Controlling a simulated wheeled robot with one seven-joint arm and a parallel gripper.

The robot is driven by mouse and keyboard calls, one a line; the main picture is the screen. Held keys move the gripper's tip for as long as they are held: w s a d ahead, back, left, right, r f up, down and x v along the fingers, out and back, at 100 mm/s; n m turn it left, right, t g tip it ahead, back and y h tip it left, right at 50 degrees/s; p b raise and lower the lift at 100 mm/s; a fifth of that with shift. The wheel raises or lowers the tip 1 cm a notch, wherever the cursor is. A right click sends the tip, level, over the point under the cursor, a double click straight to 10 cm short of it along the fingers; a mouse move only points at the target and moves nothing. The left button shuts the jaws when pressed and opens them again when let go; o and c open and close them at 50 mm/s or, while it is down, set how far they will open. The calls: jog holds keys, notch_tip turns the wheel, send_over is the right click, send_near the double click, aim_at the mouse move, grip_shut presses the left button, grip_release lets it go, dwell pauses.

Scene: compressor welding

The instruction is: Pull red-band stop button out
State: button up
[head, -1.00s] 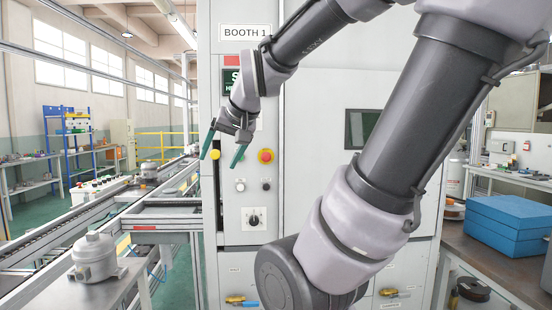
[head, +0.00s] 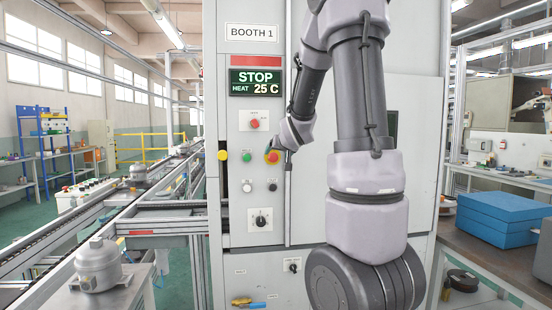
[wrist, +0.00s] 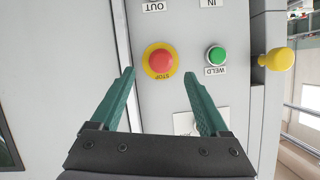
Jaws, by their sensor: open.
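The control panel of Booth 1 has a round red stop button with a yellow ring (head: 272,156), on the right of a green button (head: 247,157). In the wrist view the stop button (wrist: 161,61) appears upside down, with the label STOP under it. My gripper (wrist: 159,76) is open and empty, its two teal fingers pointing at the panel. The button shows between and just past the fingertips; I cannot tell the depth gap, and no contact is visible. In the head view my arm's wrist hides most of the fingers.
A green WELD button (wrist: 217,55) and a yellow knob (wrist: 277,62) lie right of the fingers in the wrist view. Another red button (head: 254,124) sits higher, under a display (head: 255,83) reading STOP, HEAT 25 C. A red strip (head: 255,61) tops the display. A rotary switch (head: 260,218) is below.

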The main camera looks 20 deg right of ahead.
aim_at(274, 157)
jog(key=x, duration=0.6)
jog(key=shift+a, duration=0.1)
grip_shut()
